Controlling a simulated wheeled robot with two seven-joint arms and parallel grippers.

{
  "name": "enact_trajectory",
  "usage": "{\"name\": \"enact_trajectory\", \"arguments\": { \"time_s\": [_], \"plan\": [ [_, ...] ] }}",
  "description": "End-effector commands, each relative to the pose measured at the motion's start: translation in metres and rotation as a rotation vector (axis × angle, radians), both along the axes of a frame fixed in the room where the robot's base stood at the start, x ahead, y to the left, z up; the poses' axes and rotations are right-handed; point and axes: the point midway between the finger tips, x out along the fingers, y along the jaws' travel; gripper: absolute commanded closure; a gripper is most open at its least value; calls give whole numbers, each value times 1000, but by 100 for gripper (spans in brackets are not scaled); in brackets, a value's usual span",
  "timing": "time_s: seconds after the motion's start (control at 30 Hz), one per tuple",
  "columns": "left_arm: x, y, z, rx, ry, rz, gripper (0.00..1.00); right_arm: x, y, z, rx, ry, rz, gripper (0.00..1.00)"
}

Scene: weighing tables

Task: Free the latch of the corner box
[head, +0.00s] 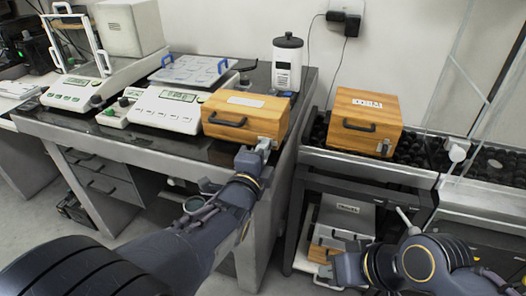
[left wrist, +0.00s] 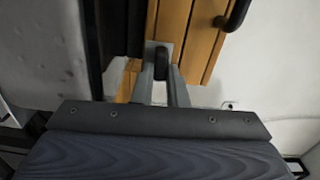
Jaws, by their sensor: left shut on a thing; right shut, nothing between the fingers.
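The corner box (head: 240,125) is a wooden box with a black handle on its front, standing at the right front corner of the dark bench. Its latch is a small metal plate with a black part (left wrist: 161,66) at the box's lower right front edge. My left gripper (head: 265,144) is at that edge, shut on the latch. In the left wrist view its two fingers (left wrist: 163,88) stand on either side of the black part. My right gripper (head: 325,272) is low at the right, shut and empty, near the lower shelf.
A second wooden box (head: 364,122) stands on the right-hand table. Scales (head: 165,112), a clear blue-edged tray (head: 195,70) and a white bottle with a dark lid (head: 287,66) stand on the left bench. A gap separates the tables. Grey equipment (head: 345,215) sits on the lower shelf.

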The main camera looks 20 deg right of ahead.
Motion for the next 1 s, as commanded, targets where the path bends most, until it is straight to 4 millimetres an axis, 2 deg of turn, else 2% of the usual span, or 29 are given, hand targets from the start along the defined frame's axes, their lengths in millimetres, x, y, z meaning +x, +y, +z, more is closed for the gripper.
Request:
{"name": "enact_trajectory", "arguments": {
  "time_s": [0.7, 0.73, 0.87, 1.0],
  "plan": [
    [0, -1, -1, 62, -42, -2, 100, 0, 0, -1, 0, 0, 0, 100],
    [0, -1, -1, 63, -43, -2, 85, 0, 0, -1, 0, 0, 0, 100],
    [0, -1, -1, 62, -42, -2, 68, 0, 0, -1, 0, 0, 0, 100],
    [0, 0, -1, 60, -41, -1, 65, 0, 0, -1, 0, 0, 0, 100]
  ]
}}
